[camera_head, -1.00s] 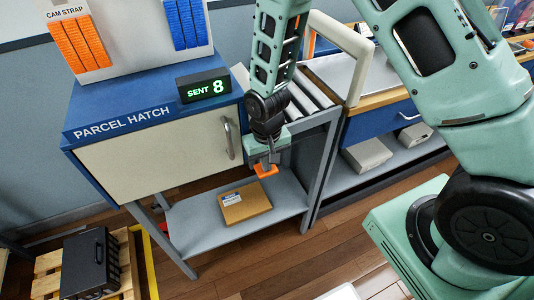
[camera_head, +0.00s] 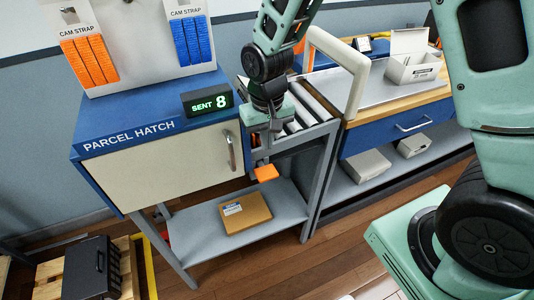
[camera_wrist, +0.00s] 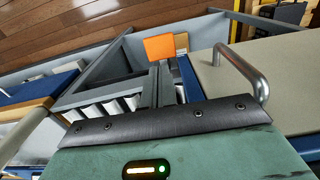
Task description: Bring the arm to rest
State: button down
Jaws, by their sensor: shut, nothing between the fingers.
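My gripper (camera_head: 265,172) hangs pointing down in front of the roller conveyor, just right of the parcel hatch (camera_head: 160,165). Its orange fingertips are shut with nothing between them. In the wrist view the orange tip (camera_wrist: 159,49) shows against the shelf unit, with the hatch's metal handle (camera_wrist: 245,72) to its right. The hatch door is closed, and its handle (camera_head: 230,150) is close to the left of my gripper, apart from it.
A cardboard parcel (camera_head: 245,212) lies on the grey lower shelf (camera_head: 190,240). The rollers (camera_head: 308,104) and a pale upright frame (camera_head: 355,75) stand behind and right of my gripper. A workbench (camera_head: 390,95) holds a white box (camera_head: 414,68). A black case (camera_head: 92,268) sits on a pallet at lower left.

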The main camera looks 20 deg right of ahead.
jog(key=shift+r, duration=0.55)
jog(key=s+d+r+t, duration=0.3)
jog(key=s+d+r, duration=0.55)
jog(key=d, duration=0.35)
jog(key=s+a+r+n+g, duration=0.1)
jog(key=s+a+n, duration=0.3)
jog(key=a, duration=0.5)
jog(key=s+a+r+n+g, duration=0.1)
jog(key=s+a+n+g, duration=0.1)
jog(key=s+a, duration=0.7)
jog(key=shift+r+n+y, duration=0.15)
jog(key=shift+n+y, duration=0.15)
jog(key=shift+n, duration=0.6)
